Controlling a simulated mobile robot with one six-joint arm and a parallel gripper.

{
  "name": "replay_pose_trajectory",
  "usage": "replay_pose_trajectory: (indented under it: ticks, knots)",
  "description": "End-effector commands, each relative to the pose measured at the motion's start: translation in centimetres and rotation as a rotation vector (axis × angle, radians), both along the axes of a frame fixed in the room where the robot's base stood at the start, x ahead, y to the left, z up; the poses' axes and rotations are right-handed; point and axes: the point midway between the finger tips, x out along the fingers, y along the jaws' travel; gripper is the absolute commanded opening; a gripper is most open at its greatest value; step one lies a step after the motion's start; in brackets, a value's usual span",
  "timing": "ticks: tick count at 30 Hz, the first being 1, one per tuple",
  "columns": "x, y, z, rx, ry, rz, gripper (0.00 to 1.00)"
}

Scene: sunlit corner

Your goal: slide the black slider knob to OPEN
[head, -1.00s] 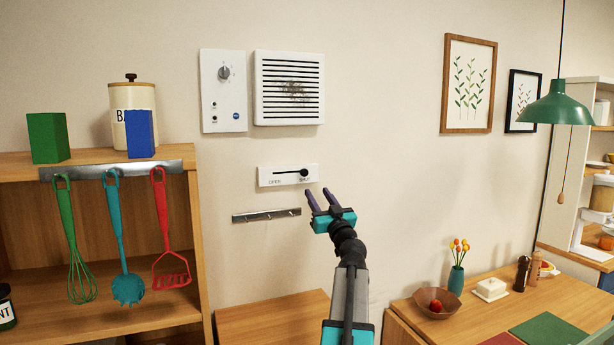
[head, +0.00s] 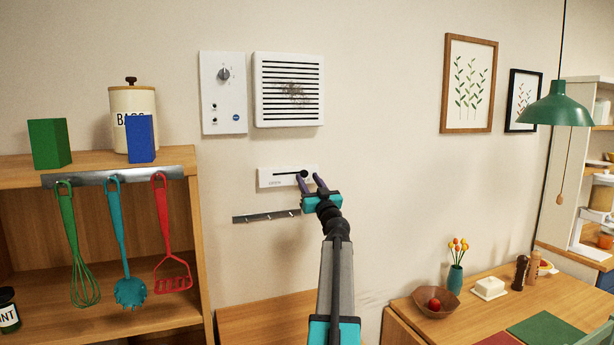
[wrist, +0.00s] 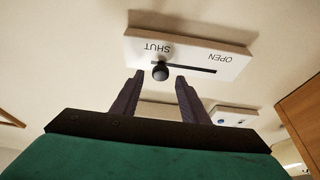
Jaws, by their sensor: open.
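The white slider plate (head: 268,178) is on the wall below the vent, with a dark slot running sideways. In the wrist view the plate (wrist: 190,48) shows upside down, with SHUT at its left and OPEN at its right. The black slider knob (wrist: 160,71) is at the SHUT end of the slot. In the head view the knob's end of the plate is partly covered by my gripper (head: 310,180). My gripper's purple fingers are open in the wrist view (wrist: 158,84), one on each side of the knob, with gaps visible. I cannot tell how deep the fingertips reach around it.
A metal rail (head: 266,216) is on the wall just below the plate. The slotted vent (head: 288,118) and a knob panel (head: 223,115) are above. A wooden shelf (head: 195,240) with hanging utensils stands at left.

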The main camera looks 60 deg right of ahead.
Motion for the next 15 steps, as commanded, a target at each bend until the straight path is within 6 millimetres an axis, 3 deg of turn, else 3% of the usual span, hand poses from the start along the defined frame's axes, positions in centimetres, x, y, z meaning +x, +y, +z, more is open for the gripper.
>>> replay_pose_trajectory:
  ticks: [6,15]
  knots:
    - [1.4,-1.2,0.8,0.0,0.0,-0.001,0.41]
    - [1.9,-1.5,1.0,0.0,0.001,-0.001,0.41]
